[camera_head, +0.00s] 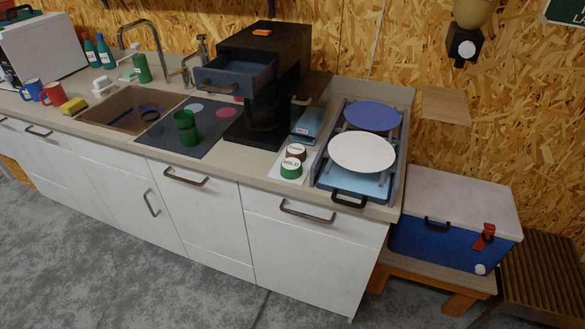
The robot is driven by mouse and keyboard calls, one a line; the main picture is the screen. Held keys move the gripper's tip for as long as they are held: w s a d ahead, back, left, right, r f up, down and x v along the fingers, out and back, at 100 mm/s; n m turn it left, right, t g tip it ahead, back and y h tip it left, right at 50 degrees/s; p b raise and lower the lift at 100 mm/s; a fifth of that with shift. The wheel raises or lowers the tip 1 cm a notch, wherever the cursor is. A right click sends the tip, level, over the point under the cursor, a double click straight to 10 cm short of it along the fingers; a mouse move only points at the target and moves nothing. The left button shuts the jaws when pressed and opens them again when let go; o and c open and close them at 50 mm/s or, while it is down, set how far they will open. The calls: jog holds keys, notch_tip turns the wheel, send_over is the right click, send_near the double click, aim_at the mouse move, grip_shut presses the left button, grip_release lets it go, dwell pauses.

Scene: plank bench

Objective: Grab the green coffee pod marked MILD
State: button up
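The green coffee pod (291,169) has a white top marked MILD. It sits on a white mat (287,181) on the counter, to the right of the black coffee machine. A brown pod (296,152) with a white label stands just behind it, close to or touching it; its label is too small to read surely. My gripper is not in view.
The coffee machine (270,45) has its drawer (237,79) pulled out. A rack holds a white plate (361,152) and a blue plate (373,116) right of the pods. A green cup (186,127) stands left on a dark mat. A blue cooler (452,243) is at right.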

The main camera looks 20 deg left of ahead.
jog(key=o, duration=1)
